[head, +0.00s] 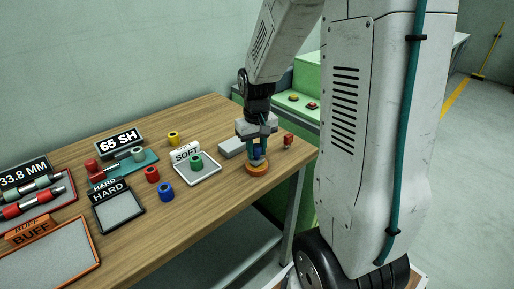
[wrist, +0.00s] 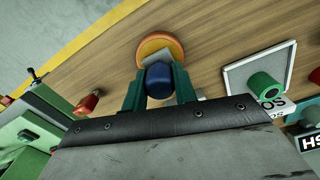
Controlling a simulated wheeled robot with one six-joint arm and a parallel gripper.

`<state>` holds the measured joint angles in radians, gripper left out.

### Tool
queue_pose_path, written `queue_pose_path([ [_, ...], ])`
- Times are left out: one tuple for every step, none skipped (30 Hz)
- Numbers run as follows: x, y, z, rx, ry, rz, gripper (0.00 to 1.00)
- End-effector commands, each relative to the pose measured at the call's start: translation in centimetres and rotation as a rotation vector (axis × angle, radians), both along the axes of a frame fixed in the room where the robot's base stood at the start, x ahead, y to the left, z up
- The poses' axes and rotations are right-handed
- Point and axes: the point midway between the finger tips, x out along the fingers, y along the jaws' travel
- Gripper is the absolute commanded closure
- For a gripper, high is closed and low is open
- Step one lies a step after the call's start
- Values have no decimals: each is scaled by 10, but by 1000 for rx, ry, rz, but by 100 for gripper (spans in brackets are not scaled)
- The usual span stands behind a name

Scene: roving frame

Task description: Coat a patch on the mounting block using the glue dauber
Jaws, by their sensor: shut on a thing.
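My gripper (head: 257,152) is shut on a dark blue upright piece, likely the glue dauber's handle (wrist: 158,80). In the wrist view the blue piece sits between my two green fingers. Just beyond it is a round orange disc (wrist: 161,44) with a grey part on top; it also shows in the head view (head: 257,170), under my gripper near the table's front edge. I cannot tell whether the held piece touches the disc. A plain grey block (head: 231,148), possibly the mounting block, lies left of my gripper in the head view. My gripper hides it in the wrist view.
A small red piece (head: 288,141) stands right of my gripper. Left are the SOFT tray (head: 205,177) with a green ring (head: 196,163), a blue ring (head: 166,192), red and yellow rings, and HARD and BUFF trays. A green bench (head: 305,90) stands behind the table.

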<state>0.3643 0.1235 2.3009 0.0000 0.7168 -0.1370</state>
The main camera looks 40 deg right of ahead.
Motion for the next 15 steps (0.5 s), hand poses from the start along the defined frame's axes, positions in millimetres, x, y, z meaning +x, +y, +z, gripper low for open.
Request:
queue_pose_path([
  [0,0,-1,0,0,0,90],
  [0,0,-1,0,0,0,90],
  [0,0,-2,0,0,0,90],
  [0,0,-2,0,1,0,90],
  [0,0,-2,0,1,0,90],
  [0,0,-3,0,1,0,90],
  [0,0,-3,0,1,0,90],
  [0,0,-3,0,1,0,90],
  [0,0,-4,0,1,0,90],
  [0,0,-4,0,1,0,90],
  [0,0,-5,0,1,0,90],
  [0,0,-5,0,1,0,90],
  [0,0,-5,0,1,0,90],
  [0,0,-6,0,1,0,90],
  [0,0,-6,0,1,0,90],
])
